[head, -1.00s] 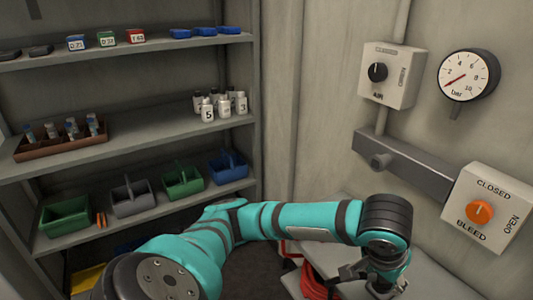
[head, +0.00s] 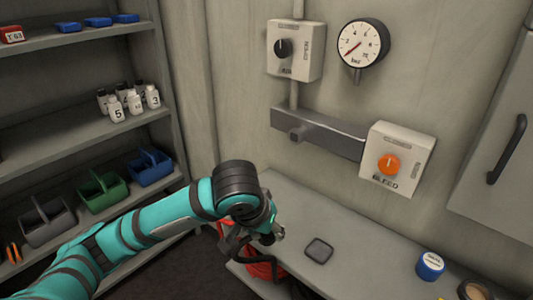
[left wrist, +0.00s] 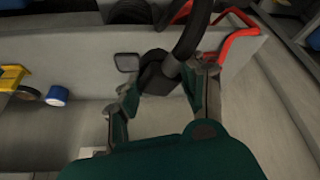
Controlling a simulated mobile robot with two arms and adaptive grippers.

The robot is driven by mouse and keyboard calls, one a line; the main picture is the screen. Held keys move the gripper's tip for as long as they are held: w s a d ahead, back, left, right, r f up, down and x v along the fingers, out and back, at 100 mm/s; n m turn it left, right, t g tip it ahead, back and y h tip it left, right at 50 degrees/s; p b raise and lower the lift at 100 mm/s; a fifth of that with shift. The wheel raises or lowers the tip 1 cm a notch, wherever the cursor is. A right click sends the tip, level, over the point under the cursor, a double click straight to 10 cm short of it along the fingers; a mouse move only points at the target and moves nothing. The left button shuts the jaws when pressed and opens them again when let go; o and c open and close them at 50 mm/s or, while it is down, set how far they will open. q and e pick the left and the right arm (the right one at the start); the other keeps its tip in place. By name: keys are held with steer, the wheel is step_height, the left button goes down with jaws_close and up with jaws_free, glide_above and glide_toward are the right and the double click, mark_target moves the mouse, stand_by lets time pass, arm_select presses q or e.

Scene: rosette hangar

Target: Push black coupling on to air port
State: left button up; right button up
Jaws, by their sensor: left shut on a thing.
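The air port (head: 297,133) is a short grey stub on the grey wall bar (head: 335,140). My left gripper (head: 266,232) is below and left of it, low over the front of the bench and apart from the port. In the left wrist view, my left gripper (left wrist: 168,85) is shut on the black coupling (left wrist: 155,76), with a black hose (left wrist: 188,35) running up from it. In the head view the coupling is mostly hidden by the gripper. My right gripper is not in view.
Above the bar are an air valve box (head: 295,50) and a gauge (head: 363,44). A bleed box (head: 398,160) with an orange knob adjoins the bar's right end.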

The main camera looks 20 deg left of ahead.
arm_select(q)
steer(key=w+d+r+n+t+h, duration=0.1)
steer(key=w+d+r+t+h, duration=0.6)
steer(key=w, duration=0.5)
steer(key=w+a+r+n+t+y, duration=0.1)
steer(key=w+a+n+t+y, duration=0.3)
steer(key=a, duration=0.8)
steer(key=n+t+y, duration=0.2)
steer(key=n+t, duration=0.2)
steer(key=t, duration=0.1)
steer(key=shift+a+r+p, duration=0.15)
steer(key=shift+a+p, duration=0.1)
steer(key=shift+p, duration=0.05)
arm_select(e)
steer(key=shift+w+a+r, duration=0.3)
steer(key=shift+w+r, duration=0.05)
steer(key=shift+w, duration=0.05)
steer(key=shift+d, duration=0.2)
